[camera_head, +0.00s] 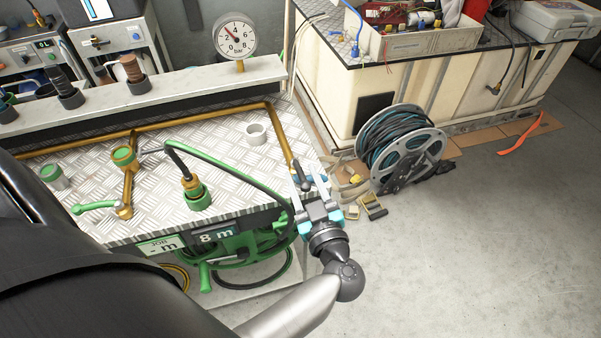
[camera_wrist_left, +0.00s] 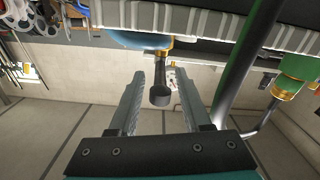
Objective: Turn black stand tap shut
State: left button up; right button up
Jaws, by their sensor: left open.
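The black stand tap (camera_head: 297,174) sits at the right end of the brass pipe, at the right edge of the metal-plated bench. My left gripper (camera_head: 311,190) is right at it, and its fingers partly cover the tap in the head view. In the left wrist view the open fingers (camera_wrist_left: 160,98) stand on either side of a dark round-ended tap handle (camera_wrist_left: 160,94), hanging below a brass fitting (camera_wrist_left: 166,46). There are gaps between the handle and both fingers; I cannot tell whether it lies fully between them in depth. My right gripper is not in view.
A green reel (camera_head: 250,250) hangs under the bench front. A grey hose reel (camera_head: 405,150) stands on the floor to the right. The pressure gauge (camera_head: 234,34) stands behind.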

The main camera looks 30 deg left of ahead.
pick_arm(q)
jog(key=shift+c, duration=0.2)
grip_shut()
dwell(1.2)
